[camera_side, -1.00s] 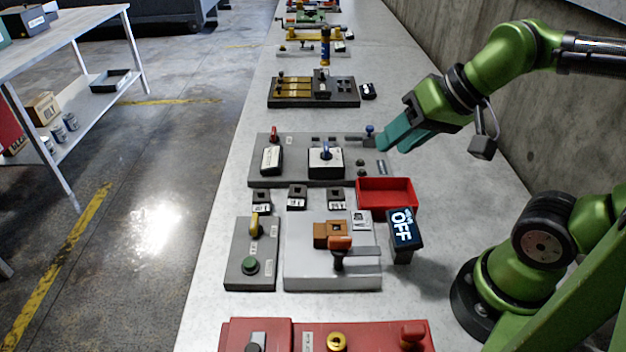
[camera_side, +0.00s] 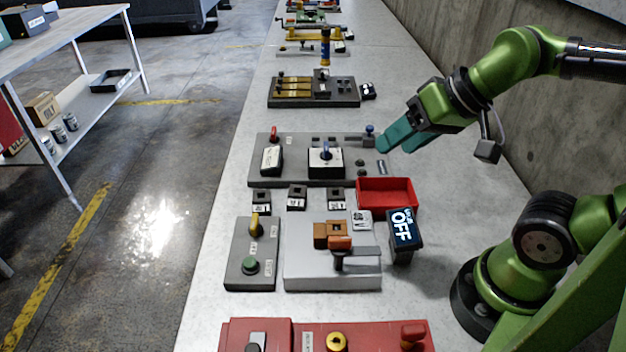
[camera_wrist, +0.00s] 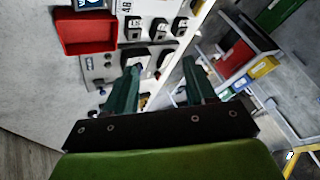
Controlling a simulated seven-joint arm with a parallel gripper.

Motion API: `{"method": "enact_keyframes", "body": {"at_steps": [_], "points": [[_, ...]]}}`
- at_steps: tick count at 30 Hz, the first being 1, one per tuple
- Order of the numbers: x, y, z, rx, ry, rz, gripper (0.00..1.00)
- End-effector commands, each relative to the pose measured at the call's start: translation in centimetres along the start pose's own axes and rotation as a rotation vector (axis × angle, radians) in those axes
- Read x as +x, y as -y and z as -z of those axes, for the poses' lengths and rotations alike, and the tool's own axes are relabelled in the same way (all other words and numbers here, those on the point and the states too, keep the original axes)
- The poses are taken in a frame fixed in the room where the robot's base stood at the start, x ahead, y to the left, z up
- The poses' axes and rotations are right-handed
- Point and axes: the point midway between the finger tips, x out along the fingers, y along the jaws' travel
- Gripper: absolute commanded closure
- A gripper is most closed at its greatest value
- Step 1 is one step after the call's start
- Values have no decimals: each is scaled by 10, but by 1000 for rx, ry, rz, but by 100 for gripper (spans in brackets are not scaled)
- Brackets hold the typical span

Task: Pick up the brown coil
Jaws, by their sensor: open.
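The brown coil (camera_side: 329,234) is a small, blocky brown piece on the light grey plate (camera_side: 300,273), in the lower middle of the side view. An orange-brown handle (camera_side: 340,243) stands right in front of it and hides part of it. I do not make out the brown coil in the wrist view. My gripper (camera_side: 396,147) has teal fingers and is open and empty. It hangs above the table, up and to the right of the brown coil and well apart from it. Its two fingers also show in the wrist view (camera_wrist: 160,74).
A red tray (camera_side: 386,205) and a screen reading OFF (camera_side: 402,229) stand near the coil. Several black labelled blocks sit in a row behind it. A grey panel with switches (camera_side: 290,178) lies near my gripper. A concrete wall (camera_side: 500,120) bounds the right.

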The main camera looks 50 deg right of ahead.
Motion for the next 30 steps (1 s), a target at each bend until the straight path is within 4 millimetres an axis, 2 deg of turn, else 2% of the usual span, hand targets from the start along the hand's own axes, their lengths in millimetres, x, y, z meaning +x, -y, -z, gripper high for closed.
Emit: {"method": "enact_keyframes", "body": {"at_steps": [5,12,16,19,22,30], "points": [[25,21,-1,-139,149,-23,45],[64,64,-3,-730,456,-33,45],[66,72,2,-969,540,-8,45],[62,71,3,-1052,556,8,45],[67,68,-2,-1082,569,18,45],[113,53,-26,-1083,572,18,45]]}}
